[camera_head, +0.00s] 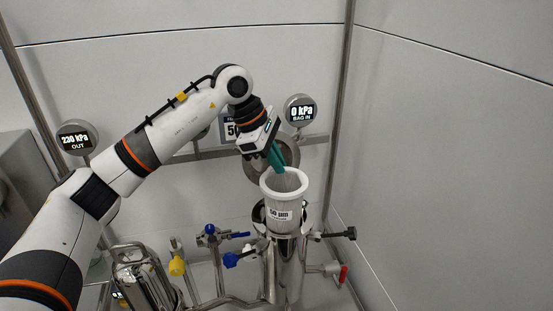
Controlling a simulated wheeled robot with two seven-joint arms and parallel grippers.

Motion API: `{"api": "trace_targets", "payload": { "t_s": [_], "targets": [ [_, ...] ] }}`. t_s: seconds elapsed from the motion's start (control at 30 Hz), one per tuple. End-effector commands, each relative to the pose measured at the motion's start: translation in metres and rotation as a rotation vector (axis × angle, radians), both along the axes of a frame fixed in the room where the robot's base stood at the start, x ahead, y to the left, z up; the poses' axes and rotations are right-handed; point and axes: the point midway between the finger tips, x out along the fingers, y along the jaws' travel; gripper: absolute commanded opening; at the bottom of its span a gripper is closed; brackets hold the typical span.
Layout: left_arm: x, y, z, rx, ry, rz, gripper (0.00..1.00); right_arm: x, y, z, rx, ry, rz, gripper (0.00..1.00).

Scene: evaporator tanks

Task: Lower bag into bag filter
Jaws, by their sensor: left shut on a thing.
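The filter bag (282,208) is a white-rimmed, pale grey sleeve with a "50 µm" label on its front. It is upright, with its rim and upper part above the mouth of the steel bag filter housing (288,262). Its lower end is hidden inside or behind the housing mouth. My left gripper (278,166), with green fingers, comes down from the upper left and is shut on the back left of the bag's rim. The exact contact at the fingertips is partly hidden by the rim. My right gripper is not in view.
A "0 kPa BAG IN" gauge (300,110) and a round steel lid (287,152) stand behind the bag. A "230 kPa OUT" gauge (77,138) is at the left. Blue (231,260), yellow (177,266) and red (343,274) valve handles surround the housing. Wall panels close off the right.

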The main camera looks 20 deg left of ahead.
Motion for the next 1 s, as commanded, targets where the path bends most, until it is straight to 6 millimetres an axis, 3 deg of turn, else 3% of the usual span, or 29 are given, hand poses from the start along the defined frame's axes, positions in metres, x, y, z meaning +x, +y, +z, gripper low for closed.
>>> {"api": "trace_targets", "payload": {
  "t_s": [0.43, 1.0],
  "targets": [
    [0.0, 0.0, -0.014, 0.0, 0.0, 0.0, 0.0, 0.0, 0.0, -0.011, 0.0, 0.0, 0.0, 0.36],
    [0.0, 0.0, -0.015, 0.0, -0.001, 0.0, 0.0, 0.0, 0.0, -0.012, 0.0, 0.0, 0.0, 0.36]
  ]
}}
